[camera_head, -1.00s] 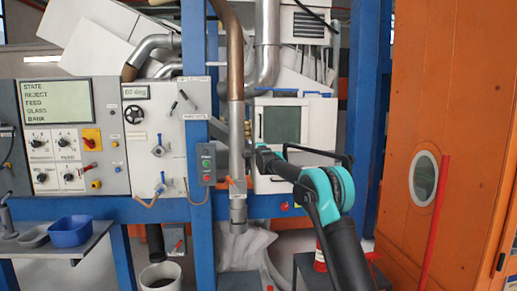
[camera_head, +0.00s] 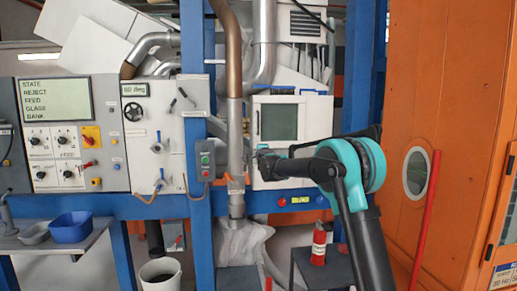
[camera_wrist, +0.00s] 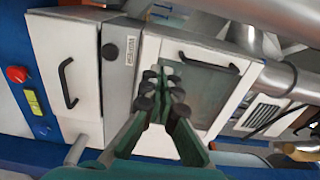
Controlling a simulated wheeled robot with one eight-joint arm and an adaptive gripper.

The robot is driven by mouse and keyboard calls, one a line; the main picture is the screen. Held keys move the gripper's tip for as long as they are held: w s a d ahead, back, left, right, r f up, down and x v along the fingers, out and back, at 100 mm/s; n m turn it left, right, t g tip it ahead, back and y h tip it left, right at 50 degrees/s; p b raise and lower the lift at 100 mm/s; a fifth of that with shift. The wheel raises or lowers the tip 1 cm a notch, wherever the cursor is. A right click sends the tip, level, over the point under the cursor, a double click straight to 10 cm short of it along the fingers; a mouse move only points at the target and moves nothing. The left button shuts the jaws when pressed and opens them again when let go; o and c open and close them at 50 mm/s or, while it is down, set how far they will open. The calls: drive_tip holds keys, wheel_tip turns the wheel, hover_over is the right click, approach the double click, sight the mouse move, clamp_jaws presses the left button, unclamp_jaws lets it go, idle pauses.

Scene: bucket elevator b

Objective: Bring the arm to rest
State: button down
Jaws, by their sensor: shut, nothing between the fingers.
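My arm, black with a teal joint, reaches up from the lower right in the head view, and its forearm points left in front of the white cabinet. The gripper end there is too small and covered to make out. In the wrist view my gripper (camera_wrist: 163,82) is shut and empty, its dark green fingers with black pads close together. Behind it is the white cabinet (camera_wrist: 222,104) with a dark window and a black handle. The same cabinet shows in the head view (camera_head: 318,113). I cannot tell the gap between gripper and cabinet.
A vertical metal pipe (camera_head: 236,145) and blue post (camera_head: 198,245) stand left of the forearm. A control panel (camera_head: 58,97) and blue bin (camera_head: 72,227) are farther left. An orange wall (camera_head: 445,95) is at right.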

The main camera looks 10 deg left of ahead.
drive_tip(key=s+d+f+n+g+h, duration=0.1)
drive_tip(key=s+d+f+n+g, duration=0.3)
drive_tip(key=s+d+f, duration=0.8)
drive_tip(key=s+d+f+n+g+h, duration=0.2)
drive_tip(key=s+d+f, duration=0.9)
drive_tip(key=s, duration=1.7)
drive_tip(key=s+d+f+n+g+h, duration=0.1)
drive_tip(key=s+d+f+n+g, duration=0.6)
drive_tip(key=s+d+f, duration=0.5)
drive_tip(key=s+f+n, duration=0.2)
drive_tip(key=s+f, duration=0.1)
drive_tip(key=s, duration=0.5)
drive_tip(key=shift+d+f, duration=0.15)
drive_tip(key=shift+d, duration=0.15)
drive_tip(key=shift+s, duration=0.1)
